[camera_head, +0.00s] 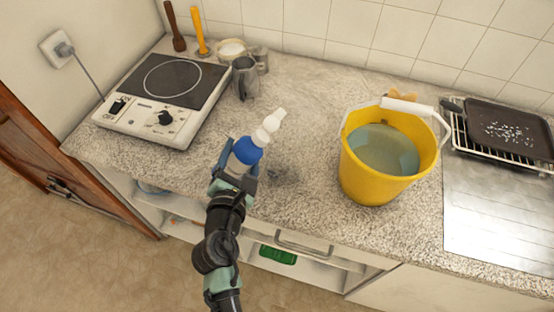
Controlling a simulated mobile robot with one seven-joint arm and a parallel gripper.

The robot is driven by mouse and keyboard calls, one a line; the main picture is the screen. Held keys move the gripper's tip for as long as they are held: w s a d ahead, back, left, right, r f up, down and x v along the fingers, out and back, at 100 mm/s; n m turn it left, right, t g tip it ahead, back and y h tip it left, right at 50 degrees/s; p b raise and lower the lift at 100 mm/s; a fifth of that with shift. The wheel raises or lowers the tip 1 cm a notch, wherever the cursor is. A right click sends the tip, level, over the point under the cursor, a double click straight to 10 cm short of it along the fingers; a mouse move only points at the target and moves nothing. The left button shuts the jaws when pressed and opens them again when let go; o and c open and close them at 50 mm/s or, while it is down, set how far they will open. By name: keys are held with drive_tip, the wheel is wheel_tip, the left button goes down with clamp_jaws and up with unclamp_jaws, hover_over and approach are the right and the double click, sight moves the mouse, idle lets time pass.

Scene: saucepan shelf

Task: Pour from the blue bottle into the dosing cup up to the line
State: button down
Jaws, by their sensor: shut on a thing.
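My gripper (236,174) is shut on the blue bottle (247,152), near the front edge of the counter. The bottle has a blue band, a pale lower part and a white top (270,126). It leans toward the upper right in the picture. A dark patch on the counter to its right looks like its shadow, so it seems to be held above the surface. A grey cup (245,77) stands behind the bottle, beside the hotplate. I cannot tell whether it is the dosing cup, and no line or liquid level shows on it.
A hotplate (163,92) stands at the left. A white-topped container (231,49) is behind the grey cup. A yellow bucket (378,178) of liquid stands right of the bottle. A dark pan (510,130) sits on a rack at the far right. The counter between bottle and bucket is clear.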

drive_tip(key=shift+a+f+m+y+b, duration=0.1)
drive_tip(key=shift+f+m+y+b, duration=0.25)
drive_tip(key=shift+f+m, duration=0.3)
idle(1.4)
drive_tip(key=shift+a+f+m+g+y, duration=0.3)
drive_tip(key=shift+f+m+g+y, duration=0.1)
drive_tip(key=shift+m, duration=0.15)
idle(1.9)
drive_tip(key=shift+s+a+r+m+p, duration=0.1)
drive_tip(key=shift+a+r+m+p, duration=0.1)
drive_tip(key=shift+r+m+p, duration=0.3)
idle(2.0)
drive_tip(key=shift+f+m+y, duration=0.15)
drive_tip(key=shift+m+y, duration=0.25)
drive_tip(key=shift+y, duration=0.05)
idle(0.6)
